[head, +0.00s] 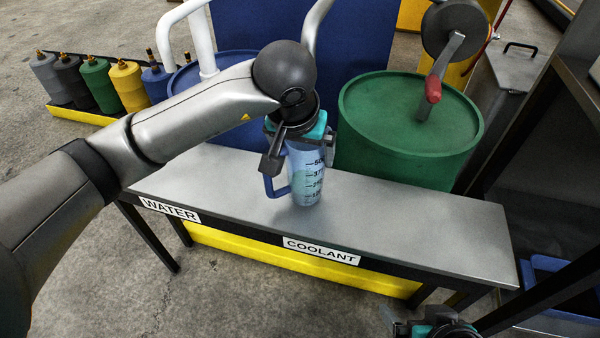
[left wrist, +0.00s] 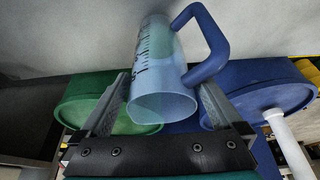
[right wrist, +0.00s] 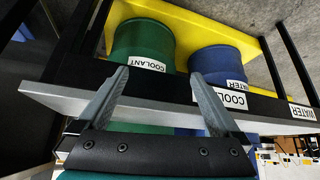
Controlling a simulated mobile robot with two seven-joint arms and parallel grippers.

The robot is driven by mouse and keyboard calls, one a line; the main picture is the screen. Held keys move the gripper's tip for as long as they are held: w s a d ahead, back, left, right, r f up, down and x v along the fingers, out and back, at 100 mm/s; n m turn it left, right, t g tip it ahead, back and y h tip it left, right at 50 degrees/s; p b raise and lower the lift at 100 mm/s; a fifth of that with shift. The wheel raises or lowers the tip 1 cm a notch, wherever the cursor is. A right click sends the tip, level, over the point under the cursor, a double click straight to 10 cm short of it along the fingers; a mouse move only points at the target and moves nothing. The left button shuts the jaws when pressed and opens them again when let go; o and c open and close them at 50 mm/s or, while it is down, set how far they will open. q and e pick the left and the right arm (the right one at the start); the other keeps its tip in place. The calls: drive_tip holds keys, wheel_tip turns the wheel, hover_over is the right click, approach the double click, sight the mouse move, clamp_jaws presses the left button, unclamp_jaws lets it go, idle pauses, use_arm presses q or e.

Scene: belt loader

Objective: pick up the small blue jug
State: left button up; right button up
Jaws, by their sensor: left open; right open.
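The small blue jug (head: 305,172) stands upright on the grey bench in the head view. It is translucent blue with dark measuring marks and a blue handle on its left side. My left gripper (head: 291,150) is above and around the jug's upper part, partly hiding its rim. In the left wrist view the jug (left wrist: 162,90) lies between the two open fingers, its handle (left wrist: 205,45) to the right. The left fingers are open. My right gripper (right wrist: 155,95) is open and empty, low at the front right, partly cut off in the head view.
The bench (head: 420,225) has clear top on both sides of the jug and bears WATER and COOLANT labels. A green drum (head: 400,130) with a crank and a blue drum (head: 215,75) stand behind it. Several coloured bottles (head: 100,85) stand at the back left.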

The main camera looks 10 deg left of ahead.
use_arm(q)
drive_tip(key=shift+b+x, duration=0.3)
drive_tip(key=shift+x, duration=0.65)
use_arm(e)
drive_tip(key=shift+w+a+f+t+y, duration=0.1)
drive_tip(key=shift+w+a+t+y, duration=0.3)
drive_tip(key=shift+w+a+t, duration=0.45)
use_arm(q)
drive_tip(key=shift+r, duration=0.1)
drive_tip(key=c, duration=1.4)
use_arm(e)
drive_tip(key=shift+s, duration=0.1)
